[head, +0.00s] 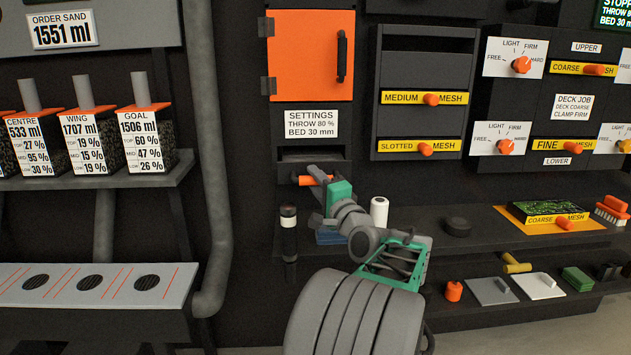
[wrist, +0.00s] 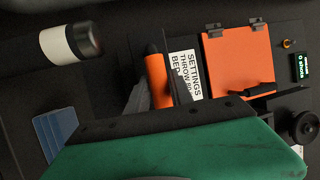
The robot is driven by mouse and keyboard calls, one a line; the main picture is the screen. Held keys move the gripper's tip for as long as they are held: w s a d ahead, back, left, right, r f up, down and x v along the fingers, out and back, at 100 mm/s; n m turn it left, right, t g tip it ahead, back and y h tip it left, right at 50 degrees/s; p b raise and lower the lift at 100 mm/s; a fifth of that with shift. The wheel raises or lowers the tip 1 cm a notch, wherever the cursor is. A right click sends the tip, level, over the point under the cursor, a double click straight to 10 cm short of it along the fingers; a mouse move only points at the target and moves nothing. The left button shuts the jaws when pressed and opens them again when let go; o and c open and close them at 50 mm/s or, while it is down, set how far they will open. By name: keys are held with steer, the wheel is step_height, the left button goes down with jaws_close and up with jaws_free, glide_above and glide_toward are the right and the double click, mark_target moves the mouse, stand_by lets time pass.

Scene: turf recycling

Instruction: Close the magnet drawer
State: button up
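A dark drawer (head: 296,166) with an orange handle (head: 313,180) sits under the settings label; I take it for the magnet drawer. A dark gap shows above its front, so it looks at least partly pulled out; how far I cannot tell. The orange handle (wrist: 157,80) also shows in the wrist view against a dark upright plate. My gripper (head: 325,205), with a green part, is just below and right of the handle in the head view.
A white cylinder (head: 379,211) and a black-and-white cylinder (head: 289,232) flank my gripper on the shelf. Blue pads (head: 330,238) lie behind it. An orange hatch (head: 311,56) and the settings label (head: 311,124) are above. Slotted and medium mesh drawers (head: 425,98) are to the right.

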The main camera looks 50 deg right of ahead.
jaws_close()
stand_by(1.0)
